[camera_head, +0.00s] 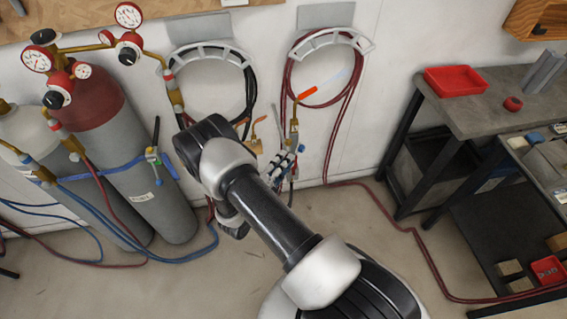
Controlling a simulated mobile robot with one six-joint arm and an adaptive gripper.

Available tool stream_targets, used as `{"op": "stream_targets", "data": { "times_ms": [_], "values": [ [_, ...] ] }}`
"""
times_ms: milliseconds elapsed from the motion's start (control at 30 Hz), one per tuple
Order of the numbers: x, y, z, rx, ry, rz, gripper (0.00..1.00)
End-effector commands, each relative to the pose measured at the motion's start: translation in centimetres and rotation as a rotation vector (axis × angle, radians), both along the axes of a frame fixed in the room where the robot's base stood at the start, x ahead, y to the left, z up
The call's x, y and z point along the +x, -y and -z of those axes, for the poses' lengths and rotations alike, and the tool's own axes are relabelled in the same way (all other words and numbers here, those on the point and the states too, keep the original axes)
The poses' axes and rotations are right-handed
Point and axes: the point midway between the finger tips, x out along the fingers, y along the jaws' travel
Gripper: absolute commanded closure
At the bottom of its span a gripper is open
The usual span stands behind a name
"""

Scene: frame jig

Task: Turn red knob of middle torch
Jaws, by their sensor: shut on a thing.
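A cluster of small silver, black and blue fittings (282,162) stands near the wall just right of my arm. It looks like the torches, but it is too small and partly covered to tell them apart. I cannot make out the red knob of the middle torch. My arm reaches in from the lower right and bends at the elbow, left of this cluster. A dark part of my arm shows below the elbow.
Gas cylinders (163,205) with gauges and blue hoses stand at the left. A coiled black hose (250,85) and a coiled red hose (287,75) hang on the wall. A workbench (485,112) with a red tray (455,80) is at the right. A red hose crosses the floor.

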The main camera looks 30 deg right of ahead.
Motion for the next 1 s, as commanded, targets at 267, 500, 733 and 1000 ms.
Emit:
{"op": "stream_targets", "data": {
  "times_ms": [267,500,733,1000],
  "values": [
    [0.02,-0.01,-0.01,0.008,0.015,-0.001,1.0],
    [0.03,-0.01,-0.01,0.008,0.014,-0.001,0.79],
    [0.02,-0.01,-0.01,0.007,0.013,-0.001,0.64],
    [0.01,0.0,-0.01,0.007,0.013,0.0,0.58]
  ]
}}
